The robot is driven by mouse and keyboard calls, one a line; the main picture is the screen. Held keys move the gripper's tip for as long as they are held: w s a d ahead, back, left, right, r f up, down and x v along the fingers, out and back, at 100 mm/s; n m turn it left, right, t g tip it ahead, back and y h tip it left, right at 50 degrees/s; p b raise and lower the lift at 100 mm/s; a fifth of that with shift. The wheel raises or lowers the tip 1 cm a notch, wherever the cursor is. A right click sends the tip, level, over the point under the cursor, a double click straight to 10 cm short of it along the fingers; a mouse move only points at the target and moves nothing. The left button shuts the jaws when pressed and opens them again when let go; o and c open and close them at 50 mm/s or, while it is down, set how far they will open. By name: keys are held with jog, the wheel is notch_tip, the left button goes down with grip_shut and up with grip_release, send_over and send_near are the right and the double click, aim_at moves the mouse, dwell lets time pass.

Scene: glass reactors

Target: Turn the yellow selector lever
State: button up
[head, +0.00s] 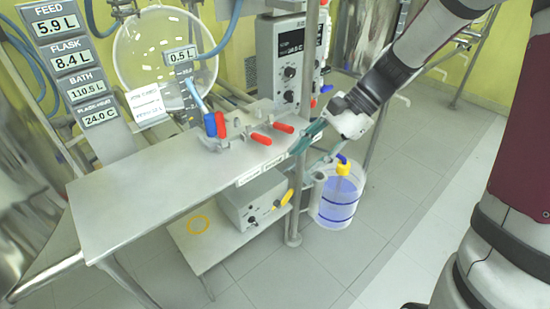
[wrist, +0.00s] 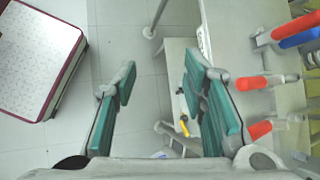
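The yellow selector lever (head: 283,199) sticks out from the front of a grey control box (head: 246,203) on the low shelf under the steel bench. In the wrist view a small yellow piece, apparently this lever (wrist: 184,128), shows low between my fingers, close to the right one. My gripper (head: 304,150) is at the bench's right front edge, above and to the right of the lever and apart from it. In the wrist view my gripper (wrist: 163,80) has its two teal fingers spread wide with nothing between them.
Red-handled valves (head: 262,139) and a blue handle (head: 220,124) sit on the steel bench (head: 150,185). A metal post (head: 296,195) and a clear container with a yellow cap (head: 340,195) stand right of the lever. The floor in front is clear.

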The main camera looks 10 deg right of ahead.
jog(key=w+d+f+m+t+y+b, duration=0.1)
jog(key=w+d+f+m+t+b, duration=0.6)
jog(key=f, duration=0.9)
jog(key=w+d+f+m+t+y+b, duration=0.25)
jog(key=w+f+m, duration=0.25)
jog(key=f+m, duration=0.75)
jog(key=w+d+f+m+t+b, duration=0.4)
jog(key=w+f+m+t+b, duration=0.15)
jog(key=f, duration=1.45)
jog(key=w+a+n+g+b, duration=0.1)
jog(key=w+a+b, duration=0.3)
jog(key=w+a, duration=0.5)
jog(key=shift+w+r, duration=0.25)
jog(key=shift+w, duration=0.1)
jog(key=shift+y, duration=0.25)
jog(key=shift+c, duration=0.3)
grip_shut()
